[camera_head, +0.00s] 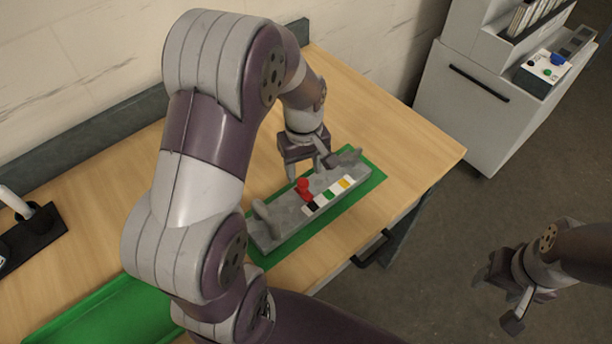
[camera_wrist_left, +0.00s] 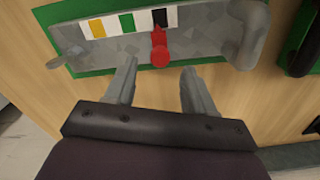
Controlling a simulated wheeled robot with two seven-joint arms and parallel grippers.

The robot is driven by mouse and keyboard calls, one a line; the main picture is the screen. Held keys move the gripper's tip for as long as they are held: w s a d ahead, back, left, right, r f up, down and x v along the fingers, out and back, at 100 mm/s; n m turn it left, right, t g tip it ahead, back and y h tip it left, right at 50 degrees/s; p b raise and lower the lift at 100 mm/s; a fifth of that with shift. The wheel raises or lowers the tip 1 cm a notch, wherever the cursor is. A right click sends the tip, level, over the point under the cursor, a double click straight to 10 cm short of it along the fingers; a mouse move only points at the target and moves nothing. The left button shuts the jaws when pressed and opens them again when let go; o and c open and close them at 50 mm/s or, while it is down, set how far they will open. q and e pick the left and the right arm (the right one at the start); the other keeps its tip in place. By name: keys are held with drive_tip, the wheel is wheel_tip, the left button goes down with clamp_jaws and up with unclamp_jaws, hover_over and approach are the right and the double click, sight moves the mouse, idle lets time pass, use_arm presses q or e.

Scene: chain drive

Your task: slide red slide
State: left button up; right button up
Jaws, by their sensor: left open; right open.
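The red slide (camera_head: 303,188) is a small red knob on a grey block (camera_head: 268,243), beside a strip of black, white, green and yellow marks. In the left wrist view the red slide (camera_wrist_left: 160,50) is next to the black mark (camera_wrist_left: 160,18). My left gripper (camera_head: 320,172) is open just above the block, close to the red slide. In the left wrist view its two fingers (camera_wrist_left: 158,88) are apart with nothing between them, and the knob lies just beyond the tips. My right gripper (camera_head: 497,300) is open and empty over the floor at right.
The grey block lies on a green mat (camera_head: 368,182) on a wooden table (camera_head: 425,145). A grey upright handle (camera_head: 262,212) stands at its left end. A black handle (camera_head: 369,249) is on the table's front edge. A grey cabinet (camera_head: 470,115) stands at upper right.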

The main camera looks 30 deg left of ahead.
sight(304, 183)
use_arm(q)
wheel_tip(304, 183, down, 5)
drive_tip(key=shift+s+a+r, duration=0.1)
drive_tip(key=shift+r, duration=0.05)
clamp_jaws()
drive_tip(key=w, duration=0.1)
drive_tip(key=w+d, duration=0.1)
drive_tip(key=w, duration=0.2)
drive_tip(key=shift+w+d+p, duration=0.25)
drive_tip(key=shift+d+p, duration=0.05)
drive_tip(key=shift+d, duration=0.1)
unclamp_jaws()
drive_tip(key=shift+s, duration=0.15)
wheel_tip(304, 183, up, 13)
